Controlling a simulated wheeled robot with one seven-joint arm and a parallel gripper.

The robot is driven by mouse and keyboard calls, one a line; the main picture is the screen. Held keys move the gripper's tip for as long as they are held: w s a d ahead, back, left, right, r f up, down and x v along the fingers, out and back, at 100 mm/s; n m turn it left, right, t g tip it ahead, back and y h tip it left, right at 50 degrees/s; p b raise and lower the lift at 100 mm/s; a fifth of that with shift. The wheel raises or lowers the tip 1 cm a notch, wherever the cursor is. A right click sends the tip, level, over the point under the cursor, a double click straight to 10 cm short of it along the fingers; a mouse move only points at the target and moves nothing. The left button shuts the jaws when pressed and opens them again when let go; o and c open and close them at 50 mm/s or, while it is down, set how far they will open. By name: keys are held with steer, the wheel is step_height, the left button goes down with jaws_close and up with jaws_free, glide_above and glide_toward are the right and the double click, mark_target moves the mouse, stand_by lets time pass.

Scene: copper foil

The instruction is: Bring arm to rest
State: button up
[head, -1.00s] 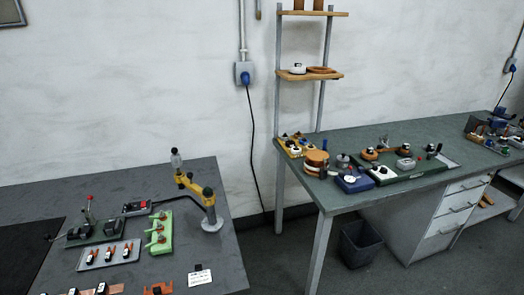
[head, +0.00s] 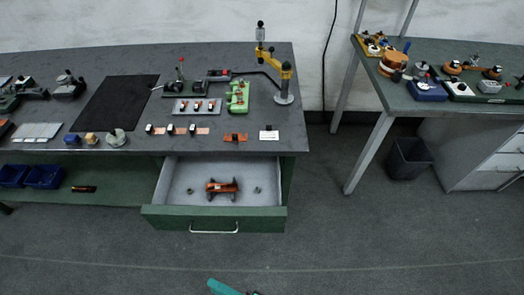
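My gripper's fingers do not show in the head view. A small teal piece (head: 225,287) with a dark bit beside it pokes in at the bottom edge, over the floor in front of the bench. It looks like part of my own arm, but too little shows to tell which part. Nothing is seen held. The drawer (head: 214,219) under the bench is pulled open. Inside it lie an orange-and-black item (head: 222,187) and small grey pieces.
The grey bench (head: 135,143) carries a dark mat (head: 118,103), a yellow jointed stand (head: 285,80), a green fixture (head: 238,97) and a tray of small parts (head: 197,107). A second table (head: 390,92) stands right, with a dark bin (head: 408,158) under it. The floor in front is clear.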

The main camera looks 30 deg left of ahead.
steer(key=w+d+f+m+t+h, duration=0.1)
steer(key=d+f+m+t+h, duration=0.1)
steer(key=d+f+t+h, duration=0.3)
steer(key=w+d+t+h, duration=0.1)
steer(key=d+t+h, duration=0.3)
steer(key=d+h, duration=0.5)
steer(key=d+r+n+t+h, duration=0.1)
steer(key=d+r+n+t, duration=0.1)
steer(key=r, duration=0.7)
steer(key=d+r+n+t+h, duration=0.1)
steer(key=d+r+n+t, duration=0.1)
steer(key=r, duration=0.6)
steer(key=shift+d+r+t, duration=0.35)
steer(key=shift+d+t, duration=0.45)
steer(key=shift+t, duration=0.3)
